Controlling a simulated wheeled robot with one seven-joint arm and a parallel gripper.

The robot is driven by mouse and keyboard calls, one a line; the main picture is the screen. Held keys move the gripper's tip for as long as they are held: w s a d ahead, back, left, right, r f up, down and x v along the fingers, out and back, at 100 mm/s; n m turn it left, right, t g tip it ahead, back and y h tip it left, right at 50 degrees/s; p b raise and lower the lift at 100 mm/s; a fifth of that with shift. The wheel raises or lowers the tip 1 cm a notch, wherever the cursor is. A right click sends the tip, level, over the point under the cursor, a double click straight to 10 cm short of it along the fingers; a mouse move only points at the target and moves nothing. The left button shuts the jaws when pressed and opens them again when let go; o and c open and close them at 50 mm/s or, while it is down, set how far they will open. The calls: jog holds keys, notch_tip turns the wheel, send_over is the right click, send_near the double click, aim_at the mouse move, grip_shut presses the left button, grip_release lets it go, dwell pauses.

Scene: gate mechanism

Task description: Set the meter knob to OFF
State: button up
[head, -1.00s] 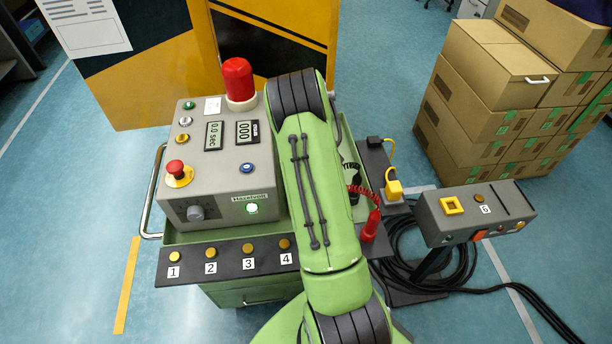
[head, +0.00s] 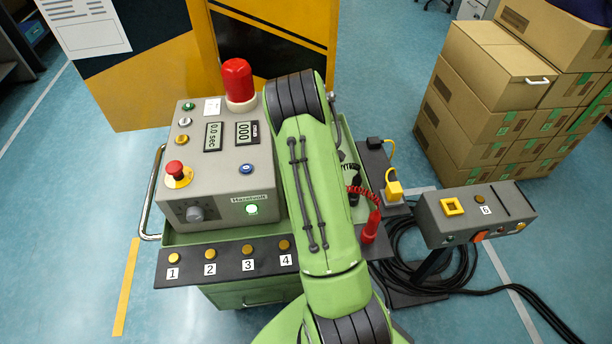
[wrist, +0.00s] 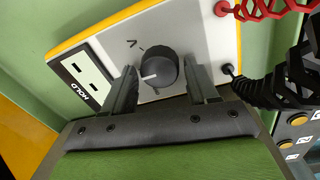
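The meter (wrist: 207,30) is a light panel with a yellow-orange edge in the wrist view. Its black round knob (wrist: 160,66) carries a white pointer mark facing left in the picture. A "V" mark is printed up and left of the knob; I cannot read an OFF mark. My gripper (wrist: 162,88) is open, with one finger on each side of the knob and small gaps between fingers and knob. In the head view my arm hides the meter's knob and my gripper.
Red and black leads (wrist: 258,10) plug in right of the knob. A grey control box (head: 218,178) with a red lamp (head: 238,80) stands left of my arm. A button strip (head: 225,262) runs along the front. Stacked cartons (head: 490,100) stand at the right.

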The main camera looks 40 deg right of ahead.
jog(key=shift+o, duration=0.9)
notch_tip(320, 180, up, 16)
jog(key=p, duration=0.2)
jog(key=shift+s+a+f+p, duration=0.15)
jog(key=shift+s+a+p, duration=0.2)
jog(key=shift+s+p, duration=0.05)
